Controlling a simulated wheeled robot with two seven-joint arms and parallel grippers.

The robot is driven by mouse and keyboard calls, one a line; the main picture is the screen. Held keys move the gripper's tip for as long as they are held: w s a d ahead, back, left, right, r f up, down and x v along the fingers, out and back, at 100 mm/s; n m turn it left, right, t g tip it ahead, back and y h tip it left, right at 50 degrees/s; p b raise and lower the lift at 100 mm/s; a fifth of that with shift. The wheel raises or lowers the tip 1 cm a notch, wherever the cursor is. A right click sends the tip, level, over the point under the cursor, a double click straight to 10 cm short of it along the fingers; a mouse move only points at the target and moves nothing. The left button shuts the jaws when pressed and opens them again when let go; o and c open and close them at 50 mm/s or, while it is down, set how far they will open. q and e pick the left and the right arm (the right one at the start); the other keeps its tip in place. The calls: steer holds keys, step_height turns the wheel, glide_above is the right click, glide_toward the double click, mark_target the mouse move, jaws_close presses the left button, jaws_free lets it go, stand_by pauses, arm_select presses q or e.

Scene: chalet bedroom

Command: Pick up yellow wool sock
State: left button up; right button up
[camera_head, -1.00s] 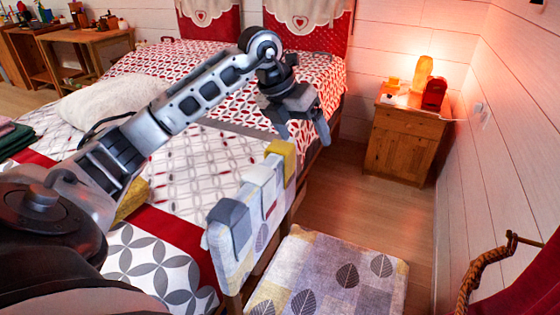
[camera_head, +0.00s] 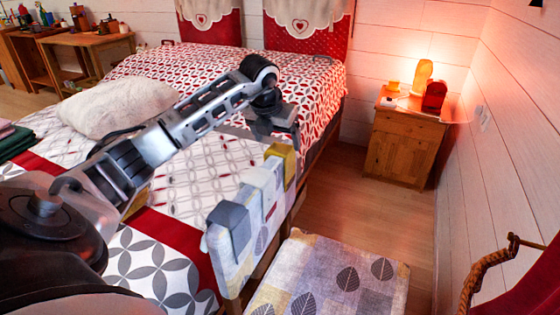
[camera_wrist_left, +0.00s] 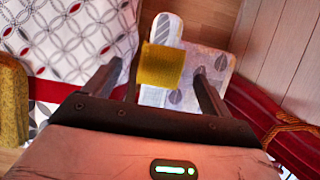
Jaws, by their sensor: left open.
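The yellow wool sock (camera_head: 281,160) hangs folded over the top of the chair back, at its far end. In the left wrist view the yellow sock (camera_wrist_left: 160,67) lies beyond and between the two fingers. My left gripper (camera_head: 274,138) is open and empty, pointing down close above the sock. I cannot tell whether its fingers touch it. It also shows in the left wrist view (camera_wrist_left: 162,80). A pale sock (camera_head: 260,180) and a grey sock (camera_head: 229,218) hang nearer along the same chair back. My right gripper is not in view.
The chair's leaf-patterned seat (camera_head: 335,278) is bare and faces right. The bed (camera_head: 187,165) stands close on the left. A nightstand (camera_head: 403,146) with a lit lamp is at the back right, with clear wooden floor before it.

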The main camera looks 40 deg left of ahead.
mark_target(279, 147)
arm_select(q)
steer(key=x, duration=0.4)
steer(key=shift+d+f, duration=0.15)
steer(key=shift+f, duration=0.25)
steer(key=c, duration=1.1)
steer(key=shift+r, duration=0.1)
